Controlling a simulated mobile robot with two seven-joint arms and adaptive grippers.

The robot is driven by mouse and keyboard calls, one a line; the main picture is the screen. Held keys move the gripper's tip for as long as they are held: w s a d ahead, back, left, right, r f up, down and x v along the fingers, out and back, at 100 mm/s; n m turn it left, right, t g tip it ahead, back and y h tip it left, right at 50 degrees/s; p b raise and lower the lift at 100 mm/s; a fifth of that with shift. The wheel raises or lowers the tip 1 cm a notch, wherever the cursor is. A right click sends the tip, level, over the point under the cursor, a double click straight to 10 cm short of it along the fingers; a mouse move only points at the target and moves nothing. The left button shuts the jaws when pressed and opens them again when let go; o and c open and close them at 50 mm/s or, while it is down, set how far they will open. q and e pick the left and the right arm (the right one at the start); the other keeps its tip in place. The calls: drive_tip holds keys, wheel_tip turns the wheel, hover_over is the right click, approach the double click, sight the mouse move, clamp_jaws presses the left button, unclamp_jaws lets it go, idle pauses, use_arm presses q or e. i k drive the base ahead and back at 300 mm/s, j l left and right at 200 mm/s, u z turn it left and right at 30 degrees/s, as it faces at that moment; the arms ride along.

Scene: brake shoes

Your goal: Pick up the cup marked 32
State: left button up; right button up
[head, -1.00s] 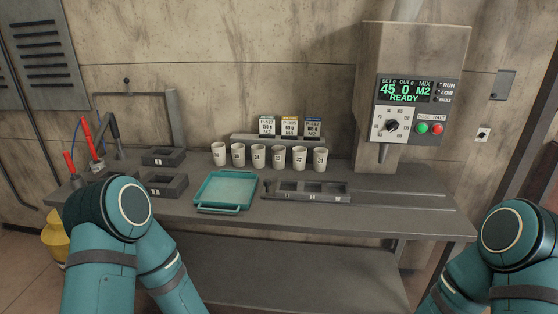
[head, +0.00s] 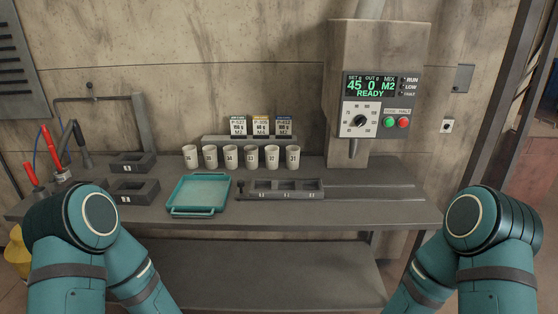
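Several white cups stand upright in a row at the back of the workbench in the head view. They run from the leftmost cup (head: 190,157) to the rightmost cup (head: 293,157). Each has a small dark number on its front. The numbers are too small to read surely, so I cannot tell which cup is marked 32; the second cup from the right (head: 272,157) may read 22 or 32. My two teal arms show at the lower left and lower right, well apart from the cups. Neither gripper is in view.
A teal tray (head: 202,209) and a dark three-slot holder (head: 243,196) lie in front of the cups. Dark boxes (head: 134,198) stand left. Label cards (head: 261,127) stand behind. A dispenser (head: 370,86) reading READY is at right. The bench's right part (head: 375,205) is clear.

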sight(272, 158)
drive_tip(key=j+z, duration=0.15)
drive_tip(key=z, duration=0.25)
drive_tip(key=i+j+z, duration=0.1)
drive_tip(key=z, duration=0.25)
drive_tip(key=j+z, duration=0.2)
drive_tip(key=z, duration=0.2)
drive_tip(key=j+z, duration=0.45)
drive_tip(key=j, duration=0.55)
